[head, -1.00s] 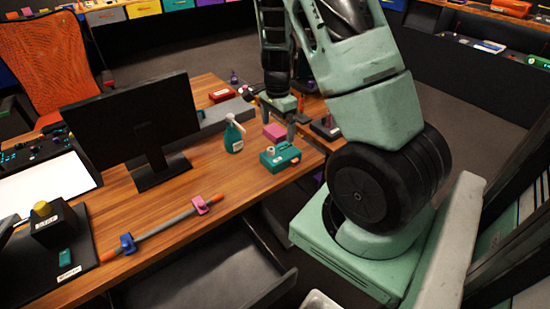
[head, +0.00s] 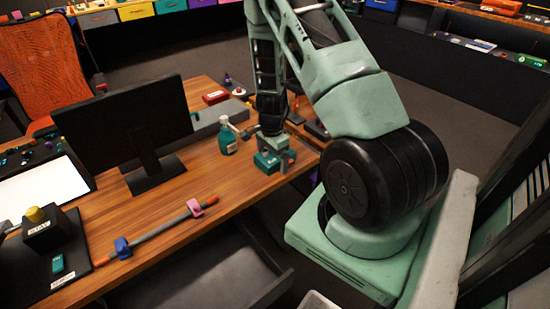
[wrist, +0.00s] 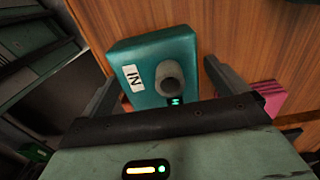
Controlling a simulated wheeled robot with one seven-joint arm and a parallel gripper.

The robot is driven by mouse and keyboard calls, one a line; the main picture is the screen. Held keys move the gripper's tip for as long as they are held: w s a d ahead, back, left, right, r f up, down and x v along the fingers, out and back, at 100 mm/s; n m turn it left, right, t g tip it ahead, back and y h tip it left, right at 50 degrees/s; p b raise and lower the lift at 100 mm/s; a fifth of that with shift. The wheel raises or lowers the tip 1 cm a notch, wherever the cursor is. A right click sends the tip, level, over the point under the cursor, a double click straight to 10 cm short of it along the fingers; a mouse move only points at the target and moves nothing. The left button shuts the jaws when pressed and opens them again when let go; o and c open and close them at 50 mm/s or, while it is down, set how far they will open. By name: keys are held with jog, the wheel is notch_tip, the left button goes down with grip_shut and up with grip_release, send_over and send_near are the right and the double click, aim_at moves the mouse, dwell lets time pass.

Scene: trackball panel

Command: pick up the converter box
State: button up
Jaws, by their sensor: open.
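The converter box, a teal box with a white "IN" label and a round grey knob or port (wrist: 150,65), lies on the wooden desk near its right end. In the head view the converter box (head: 265,163) is partly covered by my gripper (head: 273,157). My gripper is open, pointing down over the box. In the wrist view the box sits between the two fingers, one on its left and one on its right. Whether either finger touches it I cannot tell.
A pink block (wrist: 271,96) lies just outside the right finger in the wrist view. A teal spray bottle (head: 228,138) stands left of the box. The monitor (head: 125,130) and a rod with clamps (head: 160,231) are further left. An open drawer (head: 235,270) juts out below the desk.

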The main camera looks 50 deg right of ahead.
jog(key=c, duration=1.1)
jog(key=shift+c, duration=0.2)
jog(key=shift+r, duration=0.15)
